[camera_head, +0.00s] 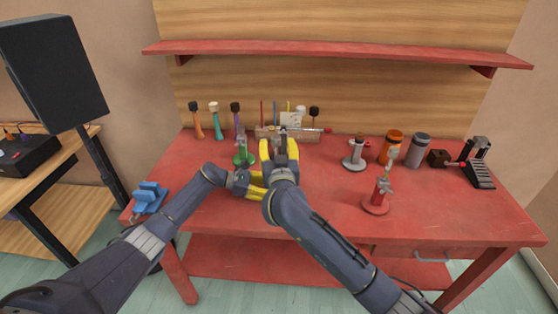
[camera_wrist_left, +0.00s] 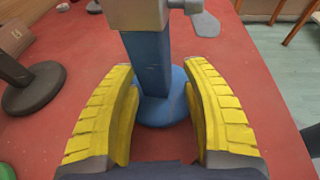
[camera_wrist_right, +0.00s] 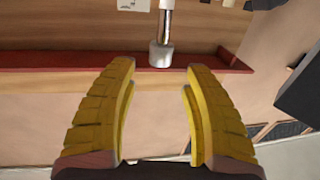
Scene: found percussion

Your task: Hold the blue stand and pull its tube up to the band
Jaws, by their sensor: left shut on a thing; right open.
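My right gripper (camera_head: 279,148) is open, higher and farther forward. In the right wrist view a silver rod with a pale grey end (camera_wrist_right: 160,52) lies beyond its open fingers (camera_wrist_right: 159,75); I cannot tell whether it is the stand's tube. The band is not visible.
A green stand (camera_head: 243,158) is close on the left. A red stand (camera_head: 377,204) and a grey stand (camera_head: 354,161) are to the right. A rack of mallets (camera_head: 270,133) is behind. A blue object (camera_head: 150,197) sits at the left edge. The front middle table is clear.

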